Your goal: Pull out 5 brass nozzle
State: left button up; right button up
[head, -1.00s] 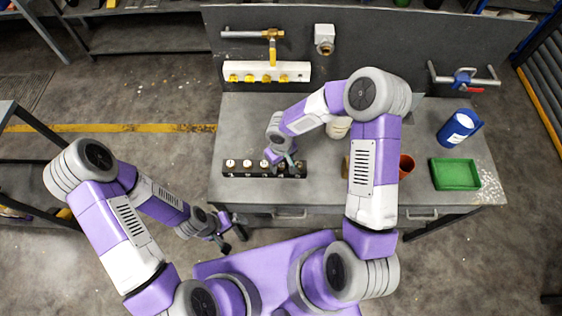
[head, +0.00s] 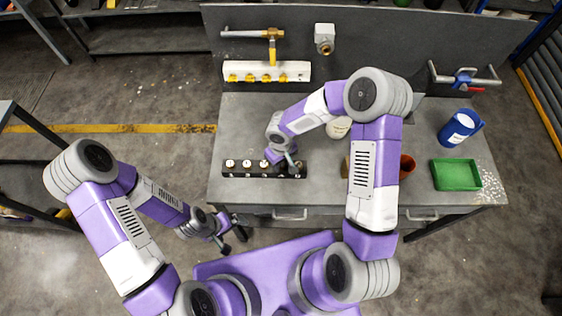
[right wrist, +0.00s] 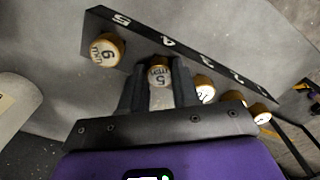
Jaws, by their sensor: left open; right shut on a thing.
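A black nozzle rack (head: 238,174) lies on the grey bench and holds several brass nozzles with pale numbered tops. In the right wrist view, the nozzle marked 5 (right wrist: 159,74) is between the fingers of my right gripper (right wrist: 158,92), which is shut on it. It sits by the rack's 4 mark; whether it is lifted from its hole I cannot tell. A nozzle that seems marked 6 (right wrist: 106,50) stands by the rack's 5 mark. My right gripper also shows in the head view (head: 289,165) over the rack's right part. My left gripper (head: 234,242) is open and empty before the bench.
A green tray (head: 456,174) and a blue container (head: 459,128) stand on the bench's right side. A reddish cup (head: 407,166) is partly behind my right arm. A white manifold with yellow fittings (head: 266,71) is at the back. The bench left of the rack is clear.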

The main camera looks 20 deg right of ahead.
jog(key=shift+r, duration=0.55)
jog(key=shift+r+p, duration=0.15)
jog(key=shift+p, duration=0.15)
jog(key=shift+r+p, duration=1.6)
jog(key=shift+r, duration=0.95)
